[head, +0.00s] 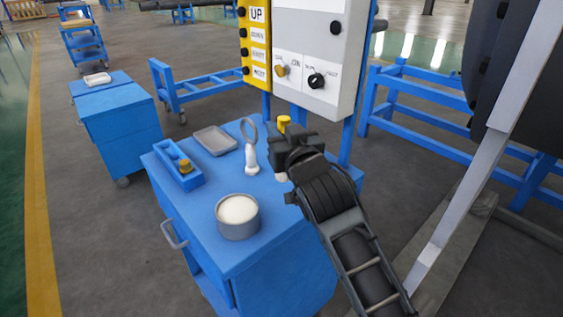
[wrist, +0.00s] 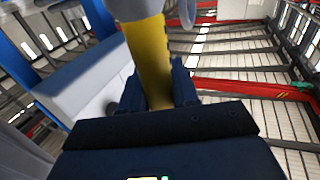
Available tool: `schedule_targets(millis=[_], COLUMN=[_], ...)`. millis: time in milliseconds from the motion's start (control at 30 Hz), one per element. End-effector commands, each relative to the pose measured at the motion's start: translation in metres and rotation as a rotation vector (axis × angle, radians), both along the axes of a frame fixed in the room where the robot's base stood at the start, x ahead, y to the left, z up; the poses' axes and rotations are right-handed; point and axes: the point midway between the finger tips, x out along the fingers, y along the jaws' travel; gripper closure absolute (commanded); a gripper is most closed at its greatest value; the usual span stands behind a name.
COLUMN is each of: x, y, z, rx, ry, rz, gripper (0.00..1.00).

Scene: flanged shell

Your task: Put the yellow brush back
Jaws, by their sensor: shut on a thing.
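My gripper (head: 292,148) is shut on the yellow brush (head: 284,122), over the right back part of the blue cabinet's top. The brush's yellow end shows above the jaws in the head view, and a small pale part shows below them. In the wrist view the brush's yellow body (wrist: 150,60) stands between the two dark fingers (wrist: 155,98), with a pale grey part at the picture's top. A blue holder (head: 180,168) with round openings lies at the cabinet top's left; a small yellow-brown piece (head: 185,166) sits at its near end.
On the blue cabinet (head: 200,235) stand a grey pot (head: 239,228) with pale contents, a shallow grey tray (head: 214,140) and an upright ring-topped tool (head: 251,158) with a white base. A control panel (head: 310,55) rises behind my gripper. The cabinet top's front left is bare.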

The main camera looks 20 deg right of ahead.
Motion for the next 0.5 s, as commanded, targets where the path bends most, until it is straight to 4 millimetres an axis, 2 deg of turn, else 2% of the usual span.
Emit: schedule_targets(millis=[100,267,500], x=[0.0,0.0,0.0], y=[-0.001,-0.001,-0.001], z=[-0.017,-0.026,-0.056], rx=[0.001,0.0,0.001], ry=[0.002,-0.001,0.001], rz=[-0.001,-0.001,-0.001], gripper=[1.0,1.0,1.0])
